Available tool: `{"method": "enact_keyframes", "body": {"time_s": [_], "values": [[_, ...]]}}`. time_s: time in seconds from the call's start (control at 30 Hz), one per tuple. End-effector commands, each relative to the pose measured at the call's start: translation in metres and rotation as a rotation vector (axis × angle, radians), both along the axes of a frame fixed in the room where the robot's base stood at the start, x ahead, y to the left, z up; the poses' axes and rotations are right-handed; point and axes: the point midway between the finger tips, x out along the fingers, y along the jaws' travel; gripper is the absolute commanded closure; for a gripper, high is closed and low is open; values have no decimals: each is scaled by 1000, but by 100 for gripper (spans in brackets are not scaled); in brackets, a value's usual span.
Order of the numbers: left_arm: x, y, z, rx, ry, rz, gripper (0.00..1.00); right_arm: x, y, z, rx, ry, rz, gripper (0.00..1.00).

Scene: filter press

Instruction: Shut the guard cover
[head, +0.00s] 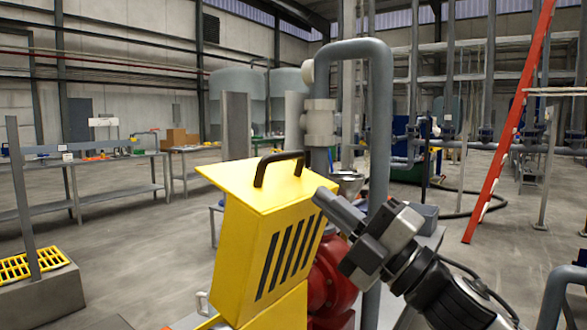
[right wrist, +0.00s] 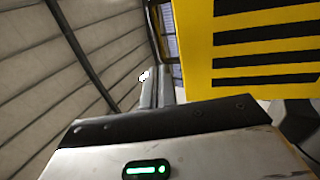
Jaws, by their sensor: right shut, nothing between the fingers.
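The guard cover (head: 272,240) is a yellow box-like hood with dark slots on its front and a flat top flange. It stands tilted up above the yellow lower housing (head: 280,308). A black handle (head: 279,168) sits on its top flange. My right gripper (head: 322,196) is shut and empty, with its fingertips close to the cover's upper right edge; I cannot tell whether they touch. In the right wrist view the cover's slotted yellow face (right wrist: 255,50) fills the upper right. My left gripper is not in view.
A red pump body (head: 328,280) sits right behind the cover, with a grey vertical pipe (head: 380,130) rising beside it. Workbenches (head: 90,165) stand at the back left. The floor at left is mostly clear.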

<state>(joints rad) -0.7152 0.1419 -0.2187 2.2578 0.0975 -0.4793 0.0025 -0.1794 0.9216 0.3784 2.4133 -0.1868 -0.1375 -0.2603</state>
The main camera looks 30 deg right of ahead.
Motion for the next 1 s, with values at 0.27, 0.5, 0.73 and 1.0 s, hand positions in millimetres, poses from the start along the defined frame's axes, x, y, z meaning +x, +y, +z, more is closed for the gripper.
{"method": "enact_keyframes", "body": {"time_s": [0.27,0.5,0.73,1.0], "values": [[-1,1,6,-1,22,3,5,32,14,25,0,-3,0,100],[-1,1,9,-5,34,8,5,53,22,36,1,-1,-1,100],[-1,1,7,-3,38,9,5,58,25,37,-1,1,-1,100],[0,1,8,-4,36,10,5,58,24,36,0,1,0,100]]}}
